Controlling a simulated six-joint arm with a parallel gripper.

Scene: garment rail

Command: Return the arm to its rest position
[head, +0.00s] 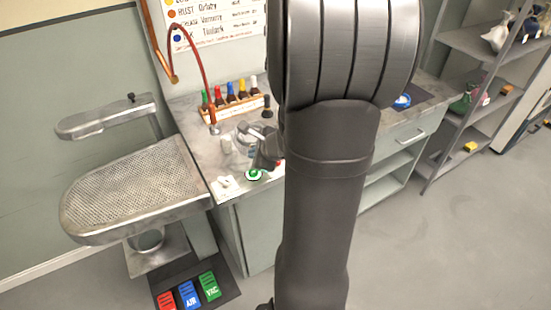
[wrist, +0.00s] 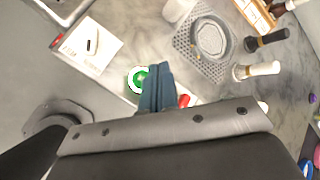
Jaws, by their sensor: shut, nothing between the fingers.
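My gripper (wrist: 158,88) shows in the wrist view as two dark blue-grey fingers pressed together with nothing between them. It is above the grey counter, and its fingers partly cover the right side of a round green-and-white item (wrist: 136,78). In the head view my dark arm fills the middle and hides part of the counter. A dark part of the arm's end (head: 266,152) shows just left of it, above the counter near the green item (head: 254,174).
A pressing table (head: 140,185) stands left, with coloured pedals (head: 188,293) below. A bottle rack (head: 233,102) and curved red hose (head: 200,62) are at the counter's back. The wrist view shows a white card (wrist: 88,46) and perforated mat (wrist: 188,44). Shelves (head: 480,90) stand right; floor there is clear.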

